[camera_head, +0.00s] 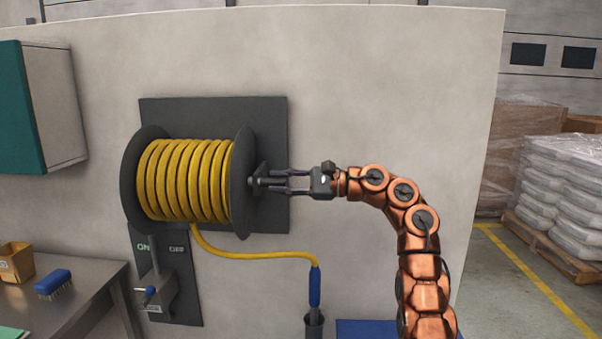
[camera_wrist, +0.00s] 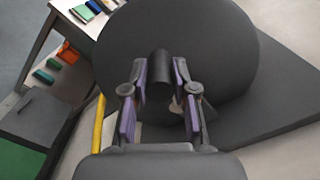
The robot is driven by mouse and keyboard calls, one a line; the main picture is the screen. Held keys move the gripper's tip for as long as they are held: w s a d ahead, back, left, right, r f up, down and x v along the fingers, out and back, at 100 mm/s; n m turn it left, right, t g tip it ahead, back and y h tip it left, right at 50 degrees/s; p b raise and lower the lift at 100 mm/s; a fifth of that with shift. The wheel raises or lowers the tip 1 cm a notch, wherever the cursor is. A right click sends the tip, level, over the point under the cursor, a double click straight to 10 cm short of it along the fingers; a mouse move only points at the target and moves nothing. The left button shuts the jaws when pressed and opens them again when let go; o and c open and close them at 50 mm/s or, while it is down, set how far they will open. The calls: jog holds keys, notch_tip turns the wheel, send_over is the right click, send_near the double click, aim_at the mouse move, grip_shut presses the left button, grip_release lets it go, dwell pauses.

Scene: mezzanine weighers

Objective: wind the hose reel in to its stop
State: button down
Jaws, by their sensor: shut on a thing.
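The hose reel (camera_head: 243,190) is mounted on a dark back plate (camera_head: 265,115) on the wall, with yellow hose (camera_head: 185,180) wound on its drum between two dark round flanges. The hose's free end runs down right to a blue nozzle (camera_head: 315,286) above a dark holder (camera_head: 314,325). My gripper (camera_head: 265,181) reaches in from the right and is shut on the dark crank handle at the reel's right flange. In the wrist view the handle (camera_wrist: 159,75) stands between the purple-padded fingers, in front of the flange (camera_wrist: 215,35).
An ON/OFF lever box (camera_head: 155,290) is below the reel. A metal bench (camera_head: 85,300) at lower left holds a blue brush (camera_head: 53,283) and a yellow bin (camera_head: 15,262). A teal cabinet (camera_head: 25,110) hangs at left. Wrapped pallets (camera_head: 565,185) stand at right beyond the wall.

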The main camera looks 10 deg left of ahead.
jog(key=shift+s+a+f, duration=0.15)
jog(key=shift+s+f, duration=0.05)
jog(key=shift+f, duration=0.55)
jog(key=c, duration=0.9)
grip_release()
jog(key=shift+w, duration=0.1)
jog(key=d, duration=1.2)
jog(key=shift+w+d, duration=0.1)
jog(key=shift+w, duration=0.05)
